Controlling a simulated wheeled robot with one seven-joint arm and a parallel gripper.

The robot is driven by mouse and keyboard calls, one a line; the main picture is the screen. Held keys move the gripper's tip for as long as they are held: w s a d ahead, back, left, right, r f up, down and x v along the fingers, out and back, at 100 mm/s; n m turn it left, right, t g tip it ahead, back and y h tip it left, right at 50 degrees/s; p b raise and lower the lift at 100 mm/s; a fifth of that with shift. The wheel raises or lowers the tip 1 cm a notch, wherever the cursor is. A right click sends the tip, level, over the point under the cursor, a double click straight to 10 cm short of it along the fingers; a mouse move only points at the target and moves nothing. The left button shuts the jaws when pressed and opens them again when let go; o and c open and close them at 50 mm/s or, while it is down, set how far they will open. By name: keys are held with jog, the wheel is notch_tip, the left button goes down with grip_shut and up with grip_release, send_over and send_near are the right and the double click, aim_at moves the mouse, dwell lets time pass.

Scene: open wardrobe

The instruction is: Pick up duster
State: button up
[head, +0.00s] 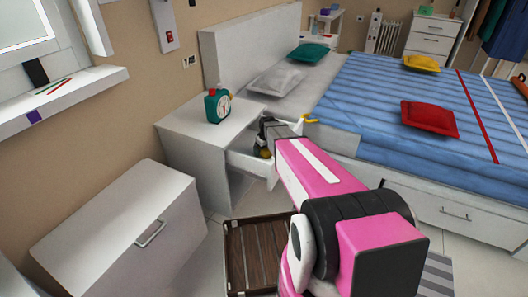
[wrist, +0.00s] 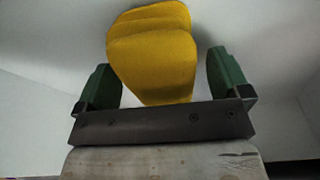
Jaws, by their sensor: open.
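The yellow duster (wrist: 155,50) fills the middle of the wrist view, its lobed head lying against a pale surface. My gripper (wrist: 163,80) is open, with one green finger on each side of the duster. A gap shows on the right; on the left the finger is close to it, and I cannot tell if they touch. In the head view, a small patch of yellow, likely the duster (head: 265,153), shows in the open drawer (head: 247,164) of the white nightstand (head: 180,128). My arm reaches to this drawer from the right and hides much of its inside.
The bed (head: 360,95) with pillows is close on the right. A white cabinet (head: 115,230) stands at the lower left. A brown slatted crate (head: 255,255) lies on the floor below the drawer.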

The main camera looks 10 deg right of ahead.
jog(key=c, duration=1.1)
jog(key=shift+r, duration=0.1)
notch_tip(320, 180, up, 10)
jog(key=shift+f, duration=0.1)
